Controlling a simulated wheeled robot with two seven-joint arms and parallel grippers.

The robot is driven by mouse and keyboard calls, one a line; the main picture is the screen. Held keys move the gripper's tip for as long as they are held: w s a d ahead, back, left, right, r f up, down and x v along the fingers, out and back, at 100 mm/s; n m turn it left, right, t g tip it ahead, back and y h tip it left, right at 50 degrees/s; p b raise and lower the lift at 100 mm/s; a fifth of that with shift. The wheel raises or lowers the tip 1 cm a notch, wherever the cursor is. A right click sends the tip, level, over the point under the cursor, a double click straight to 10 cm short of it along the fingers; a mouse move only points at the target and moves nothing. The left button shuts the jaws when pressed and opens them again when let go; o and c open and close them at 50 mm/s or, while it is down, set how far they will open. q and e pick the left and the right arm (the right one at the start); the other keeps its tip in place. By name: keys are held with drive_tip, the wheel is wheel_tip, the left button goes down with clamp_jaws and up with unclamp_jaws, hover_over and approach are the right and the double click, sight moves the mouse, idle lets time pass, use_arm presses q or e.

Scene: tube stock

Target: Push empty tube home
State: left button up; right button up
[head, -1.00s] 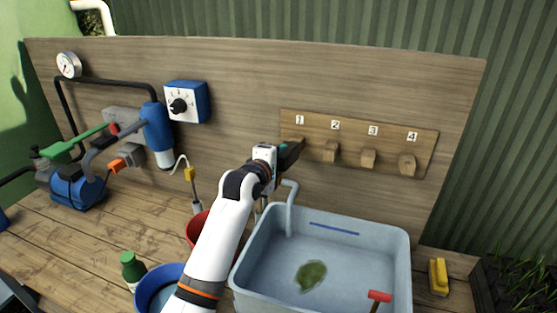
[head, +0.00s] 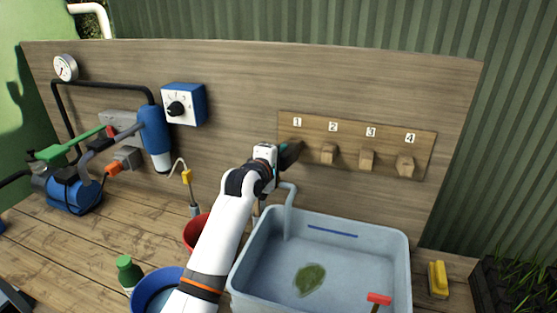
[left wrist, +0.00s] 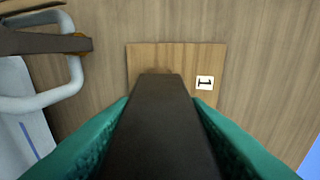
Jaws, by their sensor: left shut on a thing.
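My left gripper (head: 284,153) is at the left end of the wooden peg board, at number 1. In the left wrist view its teal fingers are shut on a dark bar (left wrist: 160,130), which points straight at the board (left wrist: 205,60) below the "1" label (left wrist: 205,83). The bar's far end overlaps the board. I cannot tell whether it touches the board, or whether it is the tube. Peg 1 is mostly hidden behind the gripper. Pegs 2 (head: 329,154), 3 (head: 367,159) and 4 (head: 405,166) stick out bare. My right gripper is not in view.
A grey basin (head: 400,250) with a leaf (head: 309,280) in it stands below the board, with a grey spout (head: 289,208) beside my arm. A red bucket (head: 194,232), blue bucket (head: 145,290) and green-topped bottle (head: 128,270) stand left. A yellow brush (head: 437,279) lies right.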

use_arm(q)
drive_tip(key=shift+b+x, duration=0.6)
drive_tip(key=shift+x, duration=0.55)
drive_tip(key=shift+a+p, duration=0.1)
drive_tip(key=shift+p, duration=0.3)
idle(0.9)
drive_tip(key=shift+b+x, duration=1.15)
drive_tip(key=shift+x, duration=0.35)
drive_tip(key=shift+w+b, duration=0.5)
drive_tip(key=shift+b, duration=0.05)
drive_tip(key=shift+r+p, duration=0.25)
drive_tip(key=shift+p, duration=0.4)
idle(1.5)
drive_tip(key=shift+f+p, duration=0.2)
drive_tip(key=shift+p, duration=0.1)
idle(1.0)
